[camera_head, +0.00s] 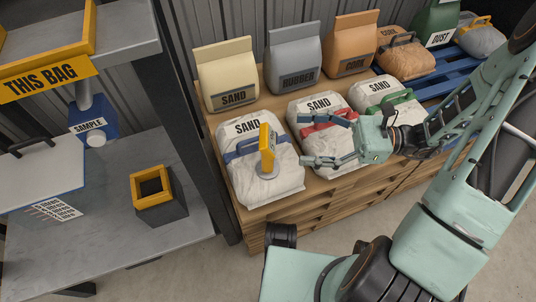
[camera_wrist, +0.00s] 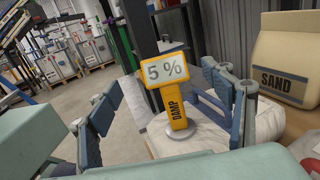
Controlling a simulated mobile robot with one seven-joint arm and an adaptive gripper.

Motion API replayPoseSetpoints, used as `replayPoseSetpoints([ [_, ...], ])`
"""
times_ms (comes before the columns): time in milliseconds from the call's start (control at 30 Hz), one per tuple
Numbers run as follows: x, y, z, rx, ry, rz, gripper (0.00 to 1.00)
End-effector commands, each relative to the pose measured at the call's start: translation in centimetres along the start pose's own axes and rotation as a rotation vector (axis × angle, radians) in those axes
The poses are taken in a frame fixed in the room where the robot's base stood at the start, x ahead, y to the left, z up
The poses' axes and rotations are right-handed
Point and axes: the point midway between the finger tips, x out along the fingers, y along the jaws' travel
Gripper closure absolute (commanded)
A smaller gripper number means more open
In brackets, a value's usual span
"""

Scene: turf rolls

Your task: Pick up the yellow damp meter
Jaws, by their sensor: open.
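The yellow damp meter (camera_head: 267,149) stands upright on its round pale base, on top of a white sand bag (camera_head: 256,190) with a blue strap. In the wrist view the damp meter (camera_wrist: 170,95) shows a screen reading 5 % and the word DAMP down its stem. My gripper (camera_head: 325,140) is open and empty, to the right of the meter, with its fingers pointing at it. In the wrist view the two fingers of my gripper (camera_wrist: 165,112) stand apart on either side of the meter. The meter appears a little beyond the fingertips, and I see no contact.
A white sand bag with a red strap (camera_head: 314,108) lies near my gripper, and one with a green handle (camera_head: 381,92) is farther right. Upright sand (camera_head: 228,78), rubber (camera_head: 294,60) and cork (camera_head: 351,45) bags stand behind. A dark post (camera_head: 197,120) rises left of the bags.

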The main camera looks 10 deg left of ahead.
Motion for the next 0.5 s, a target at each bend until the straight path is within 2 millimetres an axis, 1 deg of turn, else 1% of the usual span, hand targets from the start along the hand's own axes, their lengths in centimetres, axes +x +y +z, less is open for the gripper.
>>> replayPoseSetpoints([
  [33, 1.0, 0.1, -0.1, 0.001, 0.001, 0.006, 0.26],
  [100, 2.1, 0.1, -0.1, 0.001, 0.001, 0.005, 0.26],
  [200, 3.2, 0.1, -0.1, 0.000, 0.003, 0.004, 0.26],
  [367, 4.3, 0.0, 0.0, 0.000, 0.004, 0.004, 0.26],
  [500, 6.3, -0.2, 0.2, -0.002, 0.006, 0.007, 0.26],
])
